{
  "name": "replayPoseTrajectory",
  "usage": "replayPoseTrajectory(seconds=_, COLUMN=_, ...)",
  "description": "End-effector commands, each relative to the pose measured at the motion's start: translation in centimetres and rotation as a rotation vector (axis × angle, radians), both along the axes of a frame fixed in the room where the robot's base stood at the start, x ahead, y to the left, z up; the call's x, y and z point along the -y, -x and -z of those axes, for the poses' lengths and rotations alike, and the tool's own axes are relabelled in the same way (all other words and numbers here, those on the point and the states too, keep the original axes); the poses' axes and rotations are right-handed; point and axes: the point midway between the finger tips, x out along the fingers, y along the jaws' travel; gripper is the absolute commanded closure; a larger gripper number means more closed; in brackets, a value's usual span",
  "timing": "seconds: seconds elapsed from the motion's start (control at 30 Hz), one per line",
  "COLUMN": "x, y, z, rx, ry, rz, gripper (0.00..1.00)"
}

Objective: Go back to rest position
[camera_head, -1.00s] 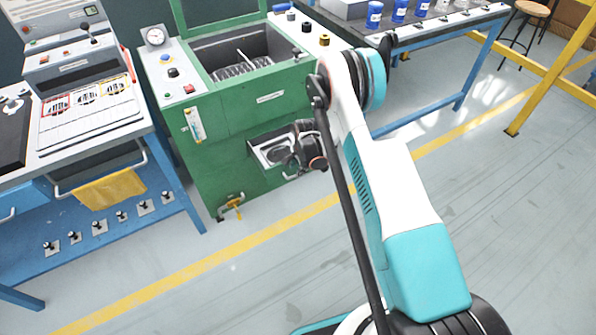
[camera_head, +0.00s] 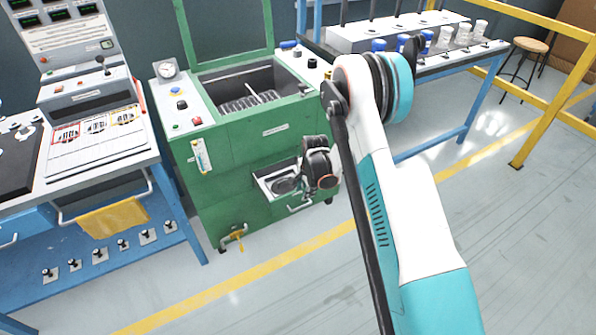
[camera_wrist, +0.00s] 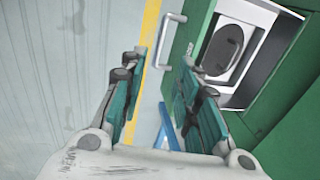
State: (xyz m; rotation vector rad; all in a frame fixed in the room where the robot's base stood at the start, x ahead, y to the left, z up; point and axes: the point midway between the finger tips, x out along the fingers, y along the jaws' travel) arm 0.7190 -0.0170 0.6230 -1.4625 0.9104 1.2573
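My gripper (camera_wrist: 155,100) shows in the wrist view with its two teal-padded fingers spread apart. Nothing is between them except the view of the floor and the green machine. In the head view my arm reaches from the lower right up towards the green machine (camera_head: 240,150). The dark wrist end of the arm hangs in front of the machine's lower opening, and the fingers are hard to make out there. In the wrist view the opening (camera_wrist: 235,45), with a white frame and a dark oval inside, lies to the right of the gripper, beside a handle (camera_wrist: 172,40).
A blue bench (camera_head: 178,215) with panels and a yellow cloth (camera_head: 112,217) stands left. A second blue table (camera_head: 465,105) carries several blue and white cups behind my arm. A yellow rail (camera_head: 545,105) and stool (camera_head: 531,45) stand right. The floor in front is clear.

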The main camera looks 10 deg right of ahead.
Motion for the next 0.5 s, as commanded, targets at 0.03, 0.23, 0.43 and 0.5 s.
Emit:
replayPoseTrajectory(seconds=0.03, x=0.0, y=0.0, z=0.0, rx=0.0, ry=0.0, rz=0.0, gripper=0.7)
replayPoseTrajectory(seconds=0.23, x=0.0, y=0.0, z=-0.7, rx=0.004, ry=0.002, rz=-0.01, gripper=0.7)
replayPoseTrajectory(seconds=0.43, x=-0.2, y=0.2, z=-6.5, rx=0.037, ry=0.025, rz=-0.092, gripper=0.7)
replayPoseTrajectory(seconds=0.5, x=-0.2, y=0.5, z=-9.4, rx=0.055, ry=0.038, rz=-0.138, gripper=0.7)
